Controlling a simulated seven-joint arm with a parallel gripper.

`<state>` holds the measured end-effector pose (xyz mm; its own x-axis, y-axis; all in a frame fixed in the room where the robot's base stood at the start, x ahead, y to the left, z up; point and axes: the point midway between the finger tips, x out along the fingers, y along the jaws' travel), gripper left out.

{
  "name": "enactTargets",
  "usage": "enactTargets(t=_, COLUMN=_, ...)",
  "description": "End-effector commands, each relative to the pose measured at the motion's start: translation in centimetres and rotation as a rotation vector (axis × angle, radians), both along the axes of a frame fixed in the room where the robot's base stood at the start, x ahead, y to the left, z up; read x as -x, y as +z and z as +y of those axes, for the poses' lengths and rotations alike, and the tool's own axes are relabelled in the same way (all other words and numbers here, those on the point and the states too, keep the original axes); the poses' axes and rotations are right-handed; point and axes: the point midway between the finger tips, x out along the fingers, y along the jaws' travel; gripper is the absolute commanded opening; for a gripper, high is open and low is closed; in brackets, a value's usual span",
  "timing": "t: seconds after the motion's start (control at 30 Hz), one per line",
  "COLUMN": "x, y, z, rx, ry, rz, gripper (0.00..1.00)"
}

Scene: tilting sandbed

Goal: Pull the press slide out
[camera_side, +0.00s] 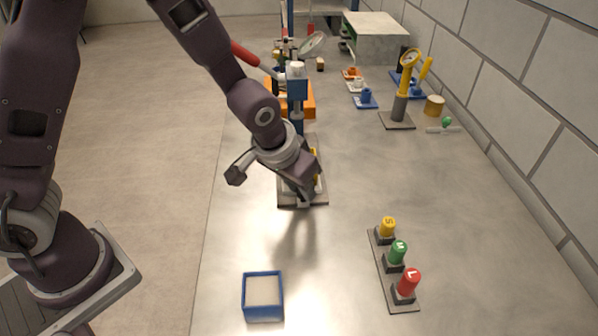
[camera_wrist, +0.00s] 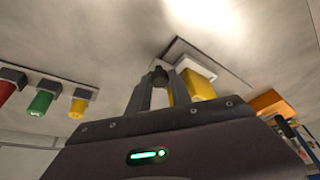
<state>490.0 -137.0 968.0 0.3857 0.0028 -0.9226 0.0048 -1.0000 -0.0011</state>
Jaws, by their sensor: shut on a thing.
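The press slide is a flat grey plate (camera_side: 288,203) low on the bench in front of the press, and its edge also shows in the wrist view (camera_wrist: 178,47). A yellow block (camera_wrist: 199,82) stands on it, mostly hidden by my arm in the side view. A dark round knob (camera_wrist: 159,76) sits between my fingertips. My gripper (camera_side: 305,199) points down at the near end of the slide, and in the wrist view its fingers (camera_wrist: 156,88) are closed on the knob. The blue press column (camera_side: 297,85) rises behind, with an orange part and a red-handled lever.
A blue square tray (camera_side: 263,318) with pale filling stands at the front. A rack (camera_side: 392,262) of yellow, green and red pieces is at front right. A yellow-topped stand (camera_side: 397,118) and small coloured parts are behind right. The bench between slide and tray is clear.

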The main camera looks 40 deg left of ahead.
Motion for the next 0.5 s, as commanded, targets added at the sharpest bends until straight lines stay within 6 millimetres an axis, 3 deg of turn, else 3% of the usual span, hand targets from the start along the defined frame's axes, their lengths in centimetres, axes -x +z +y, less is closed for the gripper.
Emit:
enactTargets(t=0.27, x=0.41, y=-0.02, z=-0.50, rx=0.003, ry=-0.010, rz=0.007, gripper=0.00)
enactTargets(t=0.3, x=0.44, y=-0.03, z=-0.52, rx=0.003, ry=-0.010, rz=0.007, gripper=0.31)
enactTargets(t=0.4, x=0.40, y=-0.04, z=-0.48, rx=0.003, ry=-0.010, rz=0.007, gripper=0.47)
enactTargets(t=0.5, x=0.34, y=-0.04, z=-0.40, rx=0.002, ry=-0.008, rz=0.006, gripper=0.47)
